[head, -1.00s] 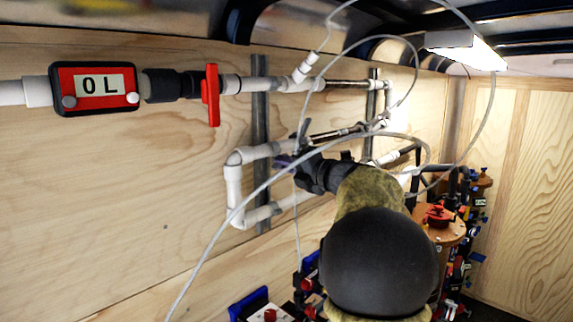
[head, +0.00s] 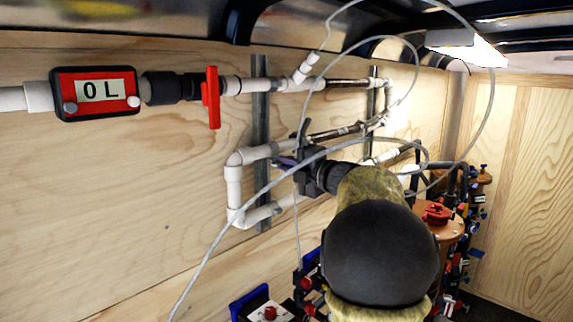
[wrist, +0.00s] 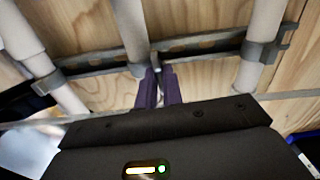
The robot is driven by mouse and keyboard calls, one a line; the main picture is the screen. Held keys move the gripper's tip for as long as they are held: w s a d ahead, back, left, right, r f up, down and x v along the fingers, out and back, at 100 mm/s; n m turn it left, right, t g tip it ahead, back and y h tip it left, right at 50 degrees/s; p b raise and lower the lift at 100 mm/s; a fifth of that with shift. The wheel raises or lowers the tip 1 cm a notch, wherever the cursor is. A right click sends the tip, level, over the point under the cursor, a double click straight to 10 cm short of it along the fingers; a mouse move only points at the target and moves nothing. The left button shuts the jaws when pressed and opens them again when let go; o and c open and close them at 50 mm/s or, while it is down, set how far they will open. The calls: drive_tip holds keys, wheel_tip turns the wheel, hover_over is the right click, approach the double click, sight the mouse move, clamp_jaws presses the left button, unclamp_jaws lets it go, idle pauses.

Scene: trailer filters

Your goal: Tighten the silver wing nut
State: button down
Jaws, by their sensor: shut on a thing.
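My gripper (wrist: 160,74), with two narrow purple fingers, reaches up to the pipework on the wooden wall. In the wrist view its fingertips are close together at a grey metal strut, beside the lower end of a white pipe (wrist: 132,35). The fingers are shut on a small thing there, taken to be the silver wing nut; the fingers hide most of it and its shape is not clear. In the head view the gripper (head: 284,162) is at the white pipe loop (head: 234,190), with the fingertips partly hidden by its dark body.
A red-framed display (head: 97,92) reads "0 L", with a red valve handle (head: 212,97) to its right. A thin grey hose (head: 225,225) loops in front of my arm. An orange-brown lidded vessel (head: 445,228) stands at the lower right.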

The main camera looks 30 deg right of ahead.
drive_tip(key=c, duration=1.5)
unclamp_jaws()
drive_tip(key=shift+c, duration=0.2)
drive_tip(key=b+v, duration=0.6)
drive_tip(key=v, duration=1.1)
drive_tip(key=shift+s, duration=0.2)
